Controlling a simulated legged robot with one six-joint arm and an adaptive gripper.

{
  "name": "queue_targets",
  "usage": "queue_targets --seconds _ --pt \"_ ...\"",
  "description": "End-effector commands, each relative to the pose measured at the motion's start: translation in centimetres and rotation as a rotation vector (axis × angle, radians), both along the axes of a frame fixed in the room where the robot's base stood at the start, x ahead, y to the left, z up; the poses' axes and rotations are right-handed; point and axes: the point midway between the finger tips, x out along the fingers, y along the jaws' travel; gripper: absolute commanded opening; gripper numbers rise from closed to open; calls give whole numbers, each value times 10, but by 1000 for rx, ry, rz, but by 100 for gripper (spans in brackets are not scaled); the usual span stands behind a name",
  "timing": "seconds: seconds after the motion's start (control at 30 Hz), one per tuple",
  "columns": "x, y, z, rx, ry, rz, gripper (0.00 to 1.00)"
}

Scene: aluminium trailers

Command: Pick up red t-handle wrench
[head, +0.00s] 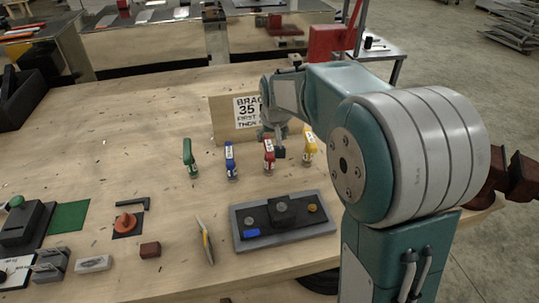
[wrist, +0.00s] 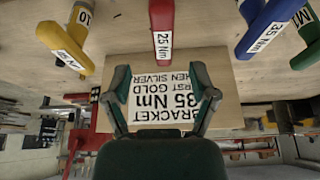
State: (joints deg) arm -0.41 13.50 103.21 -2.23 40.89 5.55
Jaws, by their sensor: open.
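The red t-handle wrench (head: 269,150) stands upright on the wooden table, between a blue and a yellow one. In the wrist view, which is upside down, the red wrench (wrist: 162,20) with its "25 Nm" label is at the top centre, beyond my fingertips. My gripper (wrist: 161,80) is open and empty, its two fingers spread left and right. In the head view my gripper (head: 279,147) is close by the red wrench, partly hidden by my arm. Whether it touches the wrench cannot be told.
Blue (head: 229,158), yellow (head: 308,145) and green (head: 188,157) t-handles stand in the same row. A wooden board with a "BRACKET 35 Nm" sign (head: 246,110) stands behind. A grey tray (head: 325,226) lies in front. The table's left middle is clear.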

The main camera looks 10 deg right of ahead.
Motion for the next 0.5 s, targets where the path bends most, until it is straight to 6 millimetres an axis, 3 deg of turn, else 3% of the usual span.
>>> queue_targets --seconds 0.5 --pt "25 1 -55 -3 1 1 74"
